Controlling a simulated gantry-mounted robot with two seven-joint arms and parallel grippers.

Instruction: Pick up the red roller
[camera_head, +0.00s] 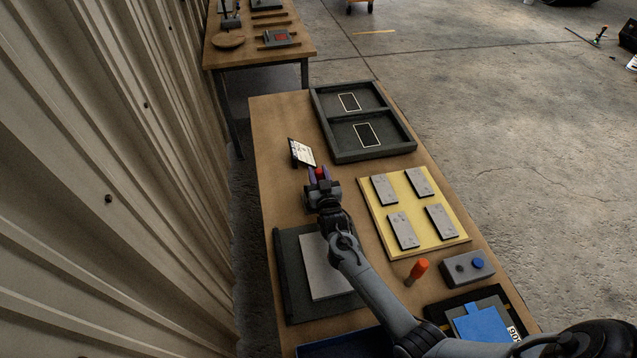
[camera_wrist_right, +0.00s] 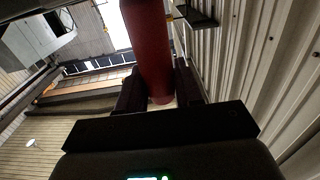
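The red roller (camera_head: 320,172) shows as a small red spot between the fingers of my right gripper (camera_head: 319,176), left of the middle of the table. In the right wrist view the red roller (camera_wrist_right: 149,48) is a long red cylinder standing up between the two dark fingers of my right gripper (camera_wrist_right: 160,88). The fingers press close on both sides of its lower end, and the gripper is shut on it. Its top end is cut off by the frame in the wrist view. My left gripper is not in view.
A small tilted card or screen (camera_head: 301,153) stands just beyond the gripper. A dark two-compartment tray (camera_head: 364,156) lies at the back. A yellow board (camera_head: 432,235) with several grey plates is on the right. An orange-handled tool (camera_head: 417,270) and a button box (camera_head: 467,267) are nearer.

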